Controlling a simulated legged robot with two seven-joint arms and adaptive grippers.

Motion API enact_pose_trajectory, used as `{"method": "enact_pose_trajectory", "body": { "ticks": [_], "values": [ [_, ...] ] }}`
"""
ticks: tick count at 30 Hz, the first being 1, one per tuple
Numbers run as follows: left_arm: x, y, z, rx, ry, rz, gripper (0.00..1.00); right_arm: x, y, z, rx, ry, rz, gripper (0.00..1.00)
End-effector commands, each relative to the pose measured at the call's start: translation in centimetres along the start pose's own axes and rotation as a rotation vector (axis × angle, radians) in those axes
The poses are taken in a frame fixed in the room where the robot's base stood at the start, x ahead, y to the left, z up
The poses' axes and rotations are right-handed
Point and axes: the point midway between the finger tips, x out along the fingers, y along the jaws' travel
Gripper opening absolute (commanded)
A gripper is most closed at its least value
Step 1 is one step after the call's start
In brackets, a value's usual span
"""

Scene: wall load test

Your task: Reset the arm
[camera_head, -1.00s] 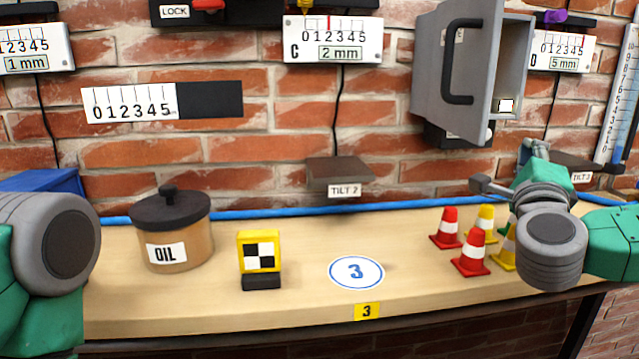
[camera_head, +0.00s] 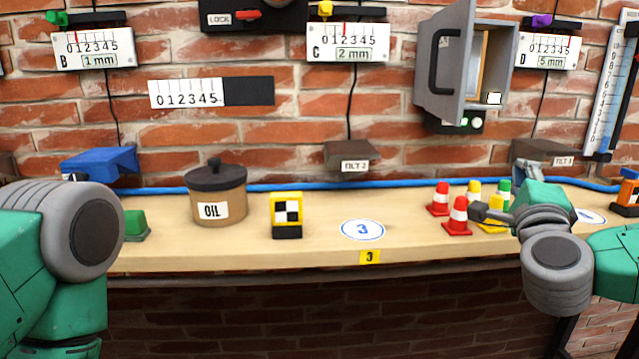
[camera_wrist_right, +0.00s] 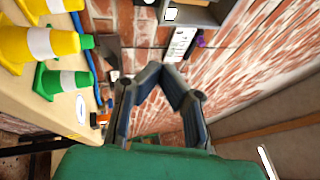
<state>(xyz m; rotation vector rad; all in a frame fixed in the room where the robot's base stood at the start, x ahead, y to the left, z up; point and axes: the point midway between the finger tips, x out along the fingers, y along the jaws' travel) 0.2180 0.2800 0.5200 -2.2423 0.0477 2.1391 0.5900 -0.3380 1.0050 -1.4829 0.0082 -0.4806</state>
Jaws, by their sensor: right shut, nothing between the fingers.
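My right arm comes in from the right in the head view. Its green and grey gripper (camera_head: 524,170) is over the right part of the bench, beside the small cones, partly hidden by its own wrist. In the right wrist view the two dark fingers of the right gripper (camera_wrist_right: 163,72) bend together at their tips, with nothing between them. My left arm shows as a large green and grey link at the left edge of the head view. Its gripper is not in view.
Red cones (camera_head: 458,216), yellow cones and a green cone (camera_wrist_right: 62,80) stand close to my right gripper. An oil pot (camera_head: 217,205) and a checkered yellow block (camera_head: 286,213) stand on the wooden bench (camera_head: 320,255). An open grey wall box (camera_head: 446,65) hangs above.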

Motion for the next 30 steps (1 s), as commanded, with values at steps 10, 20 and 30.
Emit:
{"method": "enact_pose_trajectory", "body": {
  "ticks": [10,20,30],
  "values": [
    [-1.2,0.0,0.0,0.000,-0.001,0.000,0.00,-5.1,8.1,6.3,-0.210,-0.258,0.197,0.00],
    [-3.5,0.0,-0.1,0.000,-0.001,0.000,0.00,-21.4,22.6,10.0,-0.646,-0.788,0.581,0.00],
    [-6.1,-0.1,-0.3,0.000,-0.001,0.000,0.00,-41.7,29.7,-1.6,-1.163,-1.407,1.030,0.00]
  ]
}}
